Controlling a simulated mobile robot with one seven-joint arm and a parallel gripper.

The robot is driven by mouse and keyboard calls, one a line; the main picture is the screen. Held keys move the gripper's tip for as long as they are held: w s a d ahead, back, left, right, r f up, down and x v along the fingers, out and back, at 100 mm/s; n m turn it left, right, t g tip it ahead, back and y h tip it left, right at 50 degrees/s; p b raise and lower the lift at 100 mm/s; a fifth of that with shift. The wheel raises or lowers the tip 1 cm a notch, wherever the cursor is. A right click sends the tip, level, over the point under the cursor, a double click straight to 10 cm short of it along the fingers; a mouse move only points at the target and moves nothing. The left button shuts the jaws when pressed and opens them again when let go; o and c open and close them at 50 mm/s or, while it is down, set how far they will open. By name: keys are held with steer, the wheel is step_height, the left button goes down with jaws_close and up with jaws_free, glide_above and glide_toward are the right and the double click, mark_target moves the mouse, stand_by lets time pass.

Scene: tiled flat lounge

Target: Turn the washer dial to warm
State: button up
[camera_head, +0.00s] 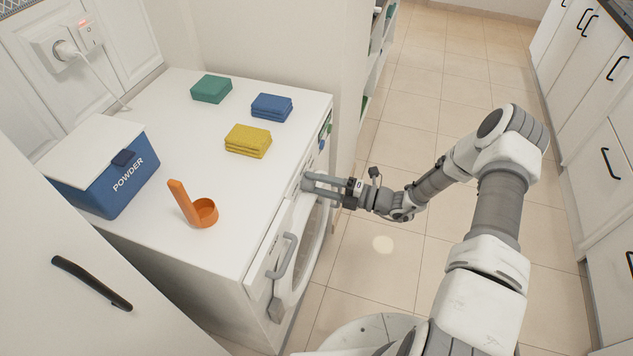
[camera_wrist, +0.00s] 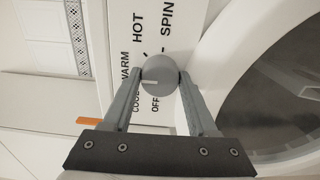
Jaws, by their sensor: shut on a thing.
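The washer (camera_head: 262,262) is a white machine whose front faces right in the head view. In the wrist view its round grey dial (camera_wrist: 164,70) sits between the fingers of my gripper (camera_wrist: 162,78), which is shut on it. The dial's white pointer line points left, near the WARM (camera_wrist: 125,68) lettering and the partly hidden label below it. I cannot tell exactly which mark it meets. HOT, SPIN and OFF are printed around the dial. In the head view my gripper (camera_head: 308,182) touches the front panel and hides the dial.
On the washer top are a blue powder box (camera_head: 112,180), an orange scoop (camera_head: 204,212) and folded green (camera_head: 211,88), blue (camera_head: 272,106) and yellow (camera_head: 248,140) cloths. The round door (camera_wrist: 275,90) is beside the dial. Tiled floor (camera_head: 400,105) is clear; cabinets (camera_head: 600,110) stand at right.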

stand_by(0.3)
steer(key=o, duration=1.4)
